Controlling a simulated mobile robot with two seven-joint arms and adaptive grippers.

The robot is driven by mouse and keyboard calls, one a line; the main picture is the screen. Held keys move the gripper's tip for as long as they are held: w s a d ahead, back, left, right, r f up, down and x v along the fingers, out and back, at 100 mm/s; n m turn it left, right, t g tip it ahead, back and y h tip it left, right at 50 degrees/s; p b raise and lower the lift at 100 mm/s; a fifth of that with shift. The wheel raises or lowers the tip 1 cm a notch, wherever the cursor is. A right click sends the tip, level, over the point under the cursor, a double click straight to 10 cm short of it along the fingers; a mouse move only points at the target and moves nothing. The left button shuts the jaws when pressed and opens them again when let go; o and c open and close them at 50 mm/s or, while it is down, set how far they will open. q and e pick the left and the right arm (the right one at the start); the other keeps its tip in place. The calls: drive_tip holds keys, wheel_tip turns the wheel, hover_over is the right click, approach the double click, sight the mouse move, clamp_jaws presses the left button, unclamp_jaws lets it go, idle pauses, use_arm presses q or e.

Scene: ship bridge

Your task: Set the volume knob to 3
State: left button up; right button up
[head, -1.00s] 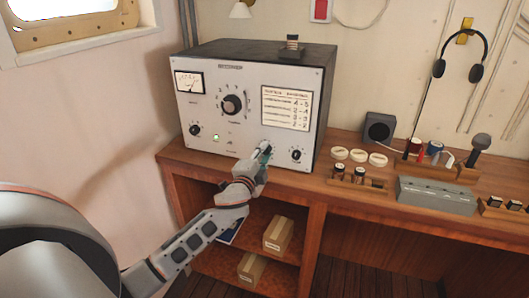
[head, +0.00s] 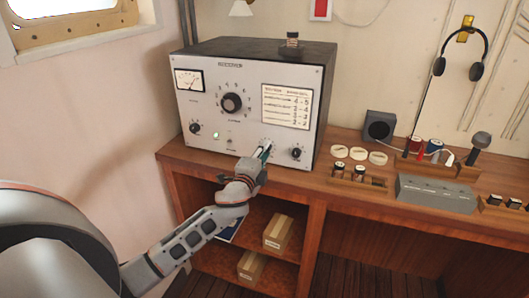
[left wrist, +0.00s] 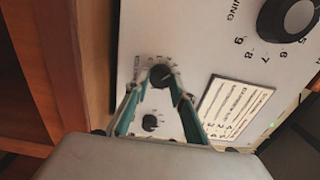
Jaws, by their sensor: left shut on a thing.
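The radio (head: 255,62) stands on the wooden desk, its pale panel facing me. My left gripper (head: 262,154) is at the panel's lower edge, just left of the lower-right knob (head: 296,153). In the left wrist view, the gripper (left wrist: 159,88) is shut on a small black knob (left wrist: 162,76) with a numbered scale around it. I take it for the volume knob; its label and pointer are too blurred to read. In the head view the gripper hides this knob. My right gripper is not in view.
The large tuning knob (head: 231,103) is above and left of my gripper. A lettered card (head: 287,106) is above it. Another small knob (head: 195,128) is at lower left. A grey box (head: 435,194) and several small parts lie on the desk to the right.

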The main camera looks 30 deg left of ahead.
use_arm(q)
drive_tip(key=o, duration=1.1)
drive_tip(key=v, duration=1.2)
drive_tip(key=shift+d, duration=0.1)
drive_tip(key=s+d+f+n+g+h, duration=0.2)
drive_tip(key=s+d+f, duration=0.3)
drive_tip(key=f, duration=0.5)
drive_tip(key=s+d+f+n+g+h, duration=0.2)
drive_tip(key=s+d+f+n, duration=0.3)
drive_tip(key=s+f, duration=0.5)
drive_tip(key=s+d+f+n+g+h, duration=0.2)
drive_tip(key=s+d+f, duration=0.5)
drive_tip(key=f, duration=0.5)
drive_tip(key=shift+s+d+f+n+g, duration=0.25)
drive_tip(key=shift+s+n+g, duration=0.4)
drive_tip(key=shift+n, duration=0.55)
